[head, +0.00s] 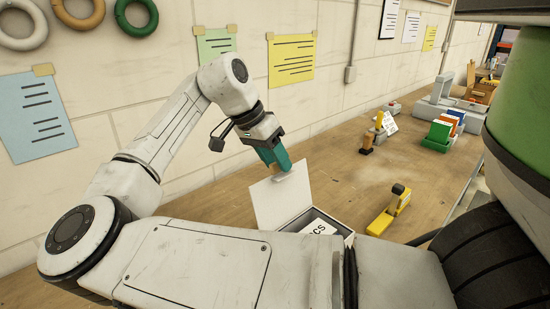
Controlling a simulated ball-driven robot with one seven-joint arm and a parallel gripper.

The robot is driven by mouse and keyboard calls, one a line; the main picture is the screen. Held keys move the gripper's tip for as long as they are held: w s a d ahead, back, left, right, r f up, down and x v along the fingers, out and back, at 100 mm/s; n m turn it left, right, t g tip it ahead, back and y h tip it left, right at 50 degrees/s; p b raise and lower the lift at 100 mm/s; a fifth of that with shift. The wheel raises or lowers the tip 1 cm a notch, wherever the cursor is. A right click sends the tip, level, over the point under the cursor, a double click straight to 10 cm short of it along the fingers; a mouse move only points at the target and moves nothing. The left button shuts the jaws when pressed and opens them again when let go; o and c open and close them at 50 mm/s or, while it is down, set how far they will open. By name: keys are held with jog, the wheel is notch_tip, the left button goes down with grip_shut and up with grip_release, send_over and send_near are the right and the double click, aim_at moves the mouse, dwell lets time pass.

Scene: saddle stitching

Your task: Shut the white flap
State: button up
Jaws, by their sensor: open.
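The white flap (279,204) is the raised lid of a low grey box (345,232) on the wooden bench. It stands up steeply, with a small pale tab at its top edge. The box mouth is partly uncovered, and a white sheet with black letters (320,227) shows in it. My gripper (282,172), with teal fingers, points down at the flap's top edge, by the tab. Its jaws are open; I cannot tell whether they touch the tab. My own arm hides the front of the box.
A yellow stapler-like tool (388,212) lies right of the box. A small brown-handled tool (367,143) stands farther back. A green holder (436,143) with coloured booklets is at the right. Bare bench lies between them. The wall runs close behind my arm.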

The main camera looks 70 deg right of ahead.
jog(key=shift+c, duration=0.4)
grip_shut()
